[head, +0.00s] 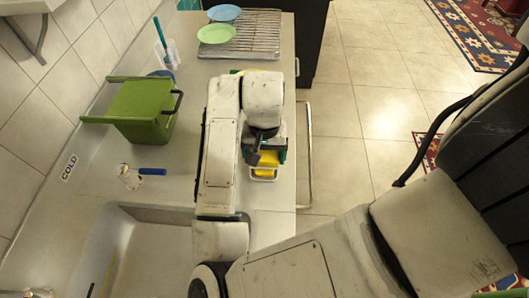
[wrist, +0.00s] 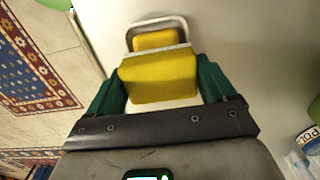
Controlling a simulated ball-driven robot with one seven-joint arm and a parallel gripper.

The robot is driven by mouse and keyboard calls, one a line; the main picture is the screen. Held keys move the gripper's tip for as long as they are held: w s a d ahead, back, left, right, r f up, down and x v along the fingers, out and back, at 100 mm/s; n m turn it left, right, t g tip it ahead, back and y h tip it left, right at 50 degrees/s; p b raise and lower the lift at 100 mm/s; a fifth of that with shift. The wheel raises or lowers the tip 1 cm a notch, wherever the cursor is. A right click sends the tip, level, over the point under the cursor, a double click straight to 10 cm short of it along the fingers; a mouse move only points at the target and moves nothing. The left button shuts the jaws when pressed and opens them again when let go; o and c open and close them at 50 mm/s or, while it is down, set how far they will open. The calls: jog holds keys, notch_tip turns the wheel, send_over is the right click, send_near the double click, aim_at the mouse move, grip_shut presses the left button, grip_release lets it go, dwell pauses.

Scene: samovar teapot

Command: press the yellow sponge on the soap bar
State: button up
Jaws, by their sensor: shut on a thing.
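My gripper (wrist: 162,68) is shut on the yellow sponge (wrist: 160,84), with a green finger on each side of it. In the head view the sponge (head: 267,159) shows under my gripper, partly hidden by the arm. A small pale soap dish (wrist: 183,27) lies just past the sponge in the wrist view; its rim (head: 263,178) also shows in the head view. A yellow block, apparently the soap bar (wrist: 155,39), lies in the dish. The sponge covers the near part of the dish. I cannot tell whether sponge and soap touch.
A green bin (head: 140,110) stands on the counter to the left. A wire rack with a green plate (head: 216,33) and a blue plate (head: 224,12) is at the far end. A blue-handled brush (head: 151,171) lies near the sink (head: 150,240). The counter's right edge is close to the dish.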

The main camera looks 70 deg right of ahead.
aim_at(265, 154)
jog(key=shift+r+p, duration=3)
jog(key=shift+r, duration=0.5)
jog(key=shift+f, duration=0.1)
